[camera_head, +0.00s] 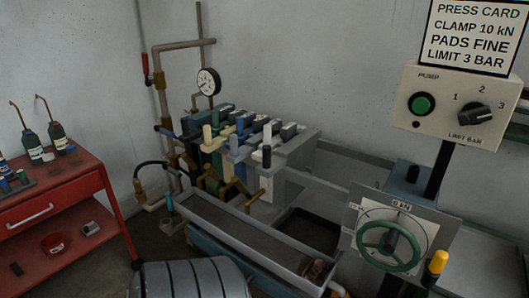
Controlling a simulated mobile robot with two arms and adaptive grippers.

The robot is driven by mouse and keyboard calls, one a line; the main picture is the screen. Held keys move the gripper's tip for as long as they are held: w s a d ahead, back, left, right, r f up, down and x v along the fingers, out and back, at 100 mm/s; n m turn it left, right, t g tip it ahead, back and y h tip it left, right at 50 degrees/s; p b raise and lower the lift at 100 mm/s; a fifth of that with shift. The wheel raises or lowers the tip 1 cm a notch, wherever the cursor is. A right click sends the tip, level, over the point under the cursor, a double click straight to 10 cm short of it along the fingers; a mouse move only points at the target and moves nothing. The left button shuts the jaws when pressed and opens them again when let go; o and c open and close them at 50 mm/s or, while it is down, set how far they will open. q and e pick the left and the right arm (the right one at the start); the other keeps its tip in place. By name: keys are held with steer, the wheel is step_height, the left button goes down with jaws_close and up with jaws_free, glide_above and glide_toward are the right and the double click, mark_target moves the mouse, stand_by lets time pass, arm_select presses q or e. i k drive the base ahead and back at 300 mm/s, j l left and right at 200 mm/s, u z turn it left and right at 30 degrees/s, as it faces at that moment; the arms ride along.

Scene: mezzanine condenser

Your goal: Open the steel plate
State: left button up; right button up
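A row of upright press plates stands side by side in a frame at the centre. Among them are a cream plate (208,146), a blue plate (235,150) and a grey, steel-looking plate (257,177) toward the near right end. Upright cream, blue, white and black handles rise from the row. Which plate is the steel one is not certain from colour alone. The plates stand close together; any gaps between them are too small to tell. Neither gripper is in view.
A green handwheel (391,245) sits on a panel marked 0 kN, with a yellow-tipped handle (438,262) beside it. The pump box (456,106) hangs above. A grey trough (245,240) runs in front of the plates. A red cart (65,195) stands left.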

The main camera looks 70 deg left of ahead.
mark_target(299, 153)
steer(key=k+j+u, duration=0.1)
steer(key=u, duration=1.8)
